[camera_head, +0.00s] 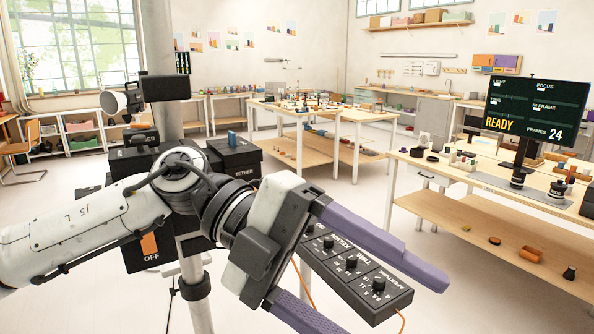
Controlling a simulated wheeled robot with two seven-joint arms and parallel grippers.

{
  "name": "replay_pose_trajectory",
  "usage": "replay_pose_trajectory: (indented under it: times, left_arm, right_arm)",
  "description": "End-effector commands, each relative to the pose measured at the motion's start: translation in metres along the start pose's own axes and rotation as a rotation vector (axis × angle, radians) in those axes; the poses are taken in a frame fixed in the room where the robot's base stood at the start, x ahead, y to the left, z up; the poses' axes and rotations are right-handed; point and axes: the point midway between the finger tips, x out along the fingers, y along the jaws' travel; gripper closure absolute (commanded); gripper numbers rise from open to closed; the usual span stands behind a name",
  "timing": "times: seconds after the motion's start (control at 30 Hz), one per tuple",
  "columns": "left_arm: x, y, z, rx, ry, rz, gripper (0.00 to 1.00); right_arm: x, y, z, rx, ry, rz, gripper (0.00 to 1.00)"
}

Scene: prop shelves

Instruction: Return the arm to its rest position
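My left arm (90,225) comes in from the left and reaches across the middle foreground. My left gripper (388,312) has two long purple fingers spread well apart, with nothing seen clamped between them. The upper finger runs to the lower right; the lower finger's end is cut off by the bottom edge. A black control box with knobs (365,284) shows in the gap between the fingers, and I cannot tell whether a finger touches it. My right gripper is out of view.
Black equipment boxes (235,157), one labelled TETHER, stand just behind my arm. A wooden bench (480,170) at right carries small props and a monitor (537,108) reading READY and FRAMES 24. Orange cables hang by the control box. Floor between the benches is clear.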

Motion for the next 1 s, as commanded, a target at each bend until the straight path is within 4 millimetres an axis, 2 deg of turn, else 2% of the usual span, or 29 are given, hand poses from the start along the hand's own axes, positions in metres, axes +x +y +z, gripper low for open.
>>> replay_pose_trajectory:
  times: [0.03, 0.1, 0.27, 0.37, 0.47, 0.57, 0.67, 0.73, 0.87, 0.9, 0.97, 1.0]
  left_arm:
    - [0.011, -0.005, 0.001, -0.025, 0.027, -0.118, 0.27]
    - [0.017, -0.016, 0.007, -0.056, 0.036, -0.283, 0.27]
    - [0.009, -0.030, 0.032, -0.175, -0.006, -0.649, 0.27]
    - [-0.006, -0.023, 0.058, -0.282, -0.073, -0.861, 0.27]
    - [-0.027, 0.000, 0.086, -0.413, -0.171, -1.052, 0.27]
    - [-0.047, 0.043, 0.115, -0.570, -0.295, -1.217, 0.27]
    - [-0.063, 0.104, 0.139, -0.750, -0.441, -1.349, 0.27]
    - [-0.070, 0.157, 0.149, -0.887, -0.554, -1.418, 0.27]
    - [-0.072, 0.256, 0.149, -1.135, -0.753, -1.487, 0.27]
    - [-0.070, 0.287, 0.145, -1.210, -0.812, -1.495, 0.27]
    - [-0.065, 0.332, 0.134, -1.322, -0.898, -1.498, 0.27]
    - [-0.060, 0.361, 0.125, -1.395, -0.951, -1.494, 0.27]
  right_arm:
    - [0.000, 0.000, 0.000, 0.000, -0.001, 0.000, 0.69]
    - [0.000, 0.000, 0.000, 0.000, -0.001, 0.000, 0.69]
    - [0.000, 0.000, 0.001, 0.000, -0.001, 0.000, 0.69]
    - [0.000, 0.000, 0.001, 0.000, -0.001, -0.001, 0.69]
    - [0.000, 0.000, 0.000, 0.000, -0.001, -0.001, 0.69]
    - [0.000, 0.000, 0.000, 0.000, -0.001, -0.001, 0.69]
    - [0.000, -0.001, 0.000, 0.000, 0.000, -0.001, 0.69]
    - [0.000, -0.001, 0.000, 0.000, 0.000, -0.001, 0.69]
    - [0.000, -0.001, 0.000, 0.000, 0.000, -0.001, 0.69]
    - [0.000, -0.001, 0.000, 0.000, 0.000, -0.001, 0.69]
    - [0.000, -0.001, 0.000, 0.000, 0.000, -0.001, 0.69]
    - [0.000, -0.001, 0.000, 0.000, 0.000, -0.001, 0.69]
